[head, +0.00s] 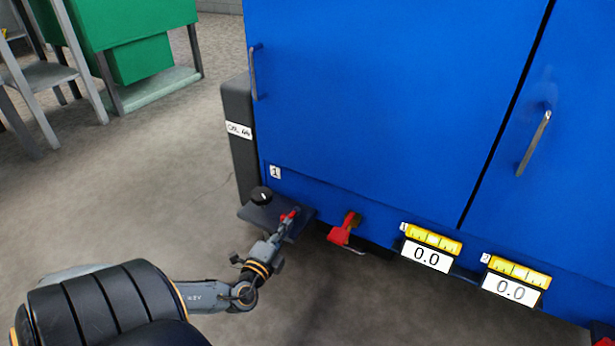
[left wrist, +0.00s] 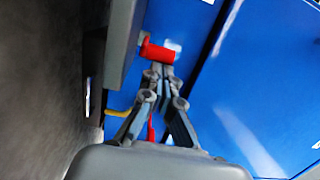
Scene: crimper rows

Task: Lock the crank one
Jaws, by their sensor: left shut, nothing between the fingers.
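The label "1" (head: 275,172) is on the blue cabinet's lower left corner. Below it a dark shelf-like plate (head: 255,214) carries a black round knob (head: 261,196). My left gripper (head: 288,222) is shut and empty, with its tips at a small red handle (head: 290,214) beside the plate. In the left wrist view the red handle (left wrist: 160,53) lies just beyond the closed fingertips (left wrist: 160,70); I cannot tell whether they touch. A separate red lever (head: 341,235) hangs right of the gripper under the cabinet edge. My right gripper is out of view.
The blue cabinet (head: 370,90) fills the right, with door handles and a dark post (head: 240,150) at its left side. Two digital displays (head: 426,256) reading 0.0 sit along its lower edge. Open floor lies left; a green machine (head: 140,58) stands behind.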

